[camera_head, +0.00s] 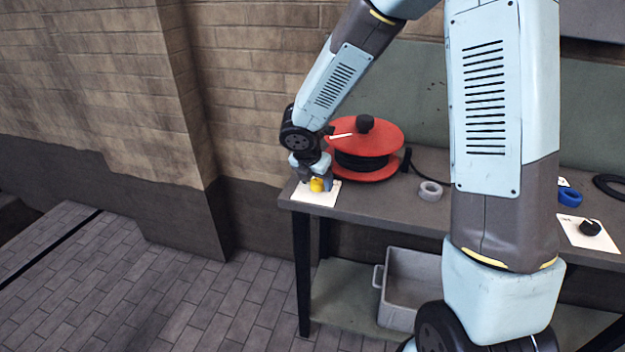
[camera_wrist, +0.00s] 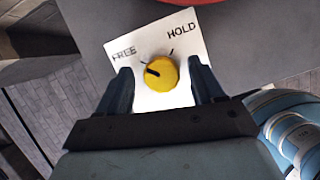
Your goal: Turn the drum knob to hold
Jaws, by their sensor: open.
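The yellow drum knob (camera_head: 317,185) sits on a white plate at the left end of the bench. In the wrist view, the knob (camera_wrist: 164,77) has a black pointer mark aimed left, toward the word FREE. The word HOLD is at the upper right of the plate (camera_wrist: 185,48). My gripper (camera_wrist: 160,68) is open above the plate, with one finger on each side of the knob and gaps showing between fingers and knob. In the head view my gripper (camera_head: 318,176) is at the knob and hides part of it.
A red cable drum (camera_head: 385,137) stands just right of the knob. A grey ring (camera_head: 430,191), a blue ring (camera_head: 571,196) and a black knob (camera_head: 590,228) on another white plate are farther right. A grey bin (camera_head: 398,301) sits on the lower shelf.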

